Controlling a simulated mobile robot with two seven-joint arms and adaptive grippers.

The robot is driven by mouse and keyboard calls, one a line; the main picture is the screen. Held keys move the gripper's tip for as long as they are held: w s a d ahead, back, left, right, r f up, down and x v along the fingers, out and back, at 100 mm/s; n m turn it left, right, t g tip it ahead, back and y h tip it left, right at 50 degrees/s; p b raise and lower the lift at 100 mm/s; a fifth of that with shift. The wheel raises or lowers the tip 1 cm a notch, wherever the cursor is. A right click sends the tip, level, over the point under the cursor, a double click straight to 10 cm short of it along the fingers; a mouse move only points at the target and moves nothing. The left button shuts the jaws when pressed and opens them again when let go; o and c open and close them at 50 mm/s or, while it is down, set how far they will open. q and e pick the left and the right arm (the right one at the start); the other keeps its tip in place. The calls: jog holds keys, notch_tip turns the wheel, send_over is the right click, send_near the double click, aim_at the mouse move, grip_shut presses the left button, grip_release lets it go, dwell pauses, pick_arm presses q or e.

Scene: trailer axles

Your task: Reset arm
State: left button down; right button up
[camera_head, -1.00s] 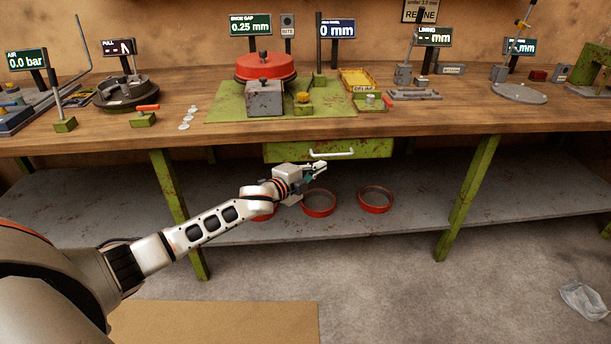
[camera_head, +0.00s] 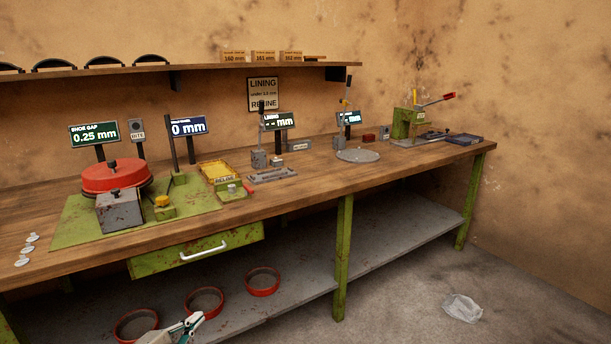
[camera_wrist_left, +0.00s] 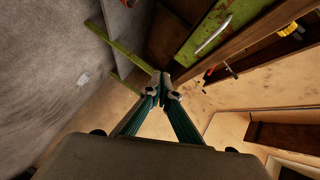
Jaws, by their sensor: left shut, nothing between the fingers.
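My left gripper (camera_head: 188,325) shows at the bottom edge of the head view, in front of the lower shelf and its red rings. Only its end is visible there; the rest of the arm is out of the picture. In the left wrist view the gripper's two fingers (camera_wrist_left: 163,88) meet at their tips, shut, with nothing between them. Beyond them in that view are the green drawer front with its handle (camera_wrist_left: 213,35) and the bench edge. My right gripper is not in either view.
The wooden bench (camera_head: 310,178) carries a red drum (camera_head: 115,176), gauges and displays. A green drawer (camera_head: 197,250) is under its top. Red rings (camera_head: 262,282) lie on the grey lower shelf (camera_head: 395,248). A crumpled bag (camera_head: 462,307) lies on open floor at right.

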pick_arm(q)
jog(key=s+d+f+n+g+p, duration=0.1)
jog(key=s+d+f+n, duration=0.2)
jog(key=s, duration=0.7)
jog(key=s+d+f+n+g+p, duration=0.1)
jog(key=s+d+f+n, duration=0.3)
jog(key=s, duration=0.7)
jog(key=s+d+f+n+g+y+p, duration=0.1)
jog(key=s+d+f+n+g, duration=0.1)
jog(key=s+f, duration=0.4)
jog(key=s+d+n, duration=0.1)
jog(key=s+n, duration=0.1)
jog(key=s, duration=0.3)
jog(key=shift+s+d+n, duration=0.25)
jog(key=shift+d+n, duration=0.15)
